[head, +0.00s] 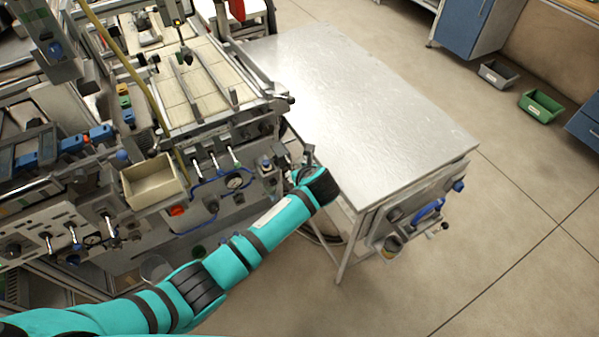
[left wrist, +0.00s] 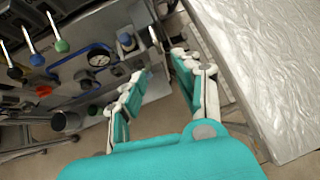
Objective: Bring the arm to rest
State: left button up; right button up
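My left arm comes in from the lower left in the head view, teal with dark bands. It ends in the left gripper (head: 306,160), which is small and partly hidden by the wrist. The gripper is between the machine and the metal table. In the left wrist view the two fingers of the left gripper (left wrist: 162,62) stand apart with nothing between them. No held object shows. My right arm and gripper are not in view.
A bare metal table (head: 345,95) stands close to the right of the gripper. A machine (head: 215,195) with levers, gauge and blue hose fills the left, carrying a beige bin (head: 152,182). Grey (head: 498,74) and green (head: 541,106) bins lie on the floor. Floor at lower right is clear.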

pick_arm(q)
jog(key=shift+s+r, duration=0.15)
jog(key=shift+s, duration=0.05)
dwell(0.4)
jog(key=s+a+f+n+g+h+b, duration=0.1)
jog(key=s+a+f+n+g, duration=0.4)
jog(key=s+f, duration=0.75)
jog(key=s+a+f+n+h+b, duration=0.1)
jog(key=s+a+f+n+b, duration=0.15)
jog(key=s+f+n, duration=1.05)
jog(key=s+a+f+n+g, duration=0.1)
jog(key=s+a+f+n, duration=0.2)
jog(key=s+f, duration=0.3)
jog(key=s+a+f+n+b, duration=0.1)
jog(key=s+a+f+n, duration=0.3)
jog(key=s, duration=0.7)
jog(key=s+a+f+n+g+h, duration=0.1)
jog(key=s+a+f+n, duration=0.2)
jog(key=s+f, duration=0.5)
jog(key=shift+s+a+f+g+b, duration=0.3)
jog(key=shift+s+a, duration=0.2)
jog(key=shift+a, duration=0.25)
